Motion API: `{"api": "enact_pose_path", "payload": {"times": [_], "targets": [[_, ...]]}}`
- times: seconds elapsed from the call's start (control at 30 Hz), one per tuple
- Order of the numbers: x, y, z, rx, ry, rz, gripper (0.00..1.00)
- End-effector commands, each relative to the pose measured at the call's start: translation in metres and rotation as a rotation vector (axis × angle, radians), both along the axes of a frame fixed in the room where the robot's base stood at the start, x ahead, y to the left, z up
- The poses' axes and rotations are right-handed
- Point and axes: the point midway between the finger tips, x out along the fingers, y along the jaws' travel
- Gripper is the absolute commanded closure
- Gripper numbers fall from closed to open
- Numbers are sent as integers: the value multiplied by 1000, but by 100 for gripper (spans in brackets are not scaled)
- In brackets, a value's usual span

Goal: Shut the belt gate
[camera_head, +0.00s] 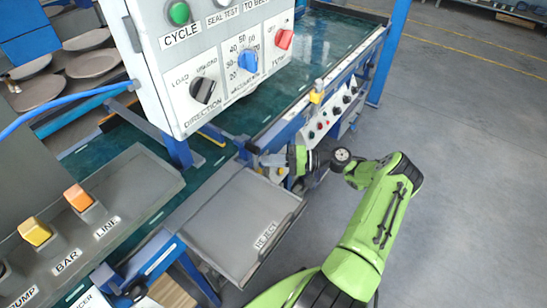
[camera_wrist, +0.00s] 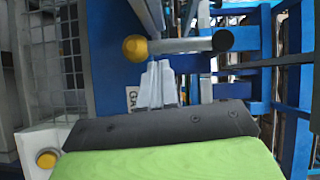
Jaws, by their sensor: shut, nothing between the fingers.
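My gripper (camera_wrist: 158,84) shows in the wrist view with its pale fingers together and nothing between them. Just beyond the fingertips is a grey horizontal bar (camera_wrist: 180,46) with a yellow ball at its left end and a dark knob at its right. I cannot tell whether the fingers touch it. A partly hidden label (camera_wrist: 132,98) beside the fingers starts with "GA"; it is on a blue panel. In the head view my gripper (camera_head: 266,160) is at the near side of the green belt (camera_head: 315,45), above the reject tray's far corner. The gate's own panel is not clear.
The reject tray (camera_head: 225,238) sticks out below my gripper. A white control box (camera_head: 215,65) hangs over the belt at upper left. A switch panel (camera_head: 335,112) is on the machine's side. Blue posts (camera_head: 390,50) stand beyond. Grey floor at right is clear.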

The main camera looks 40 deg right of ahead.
Motion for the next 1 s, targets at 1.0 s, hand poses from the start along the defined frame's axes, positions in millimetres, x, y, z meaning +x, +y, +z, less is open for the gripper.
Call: {"api": "enact_pose_path", "payload": {"times": [1.0], "targets": [[-3,12,-5,136,50,6,100]]}}
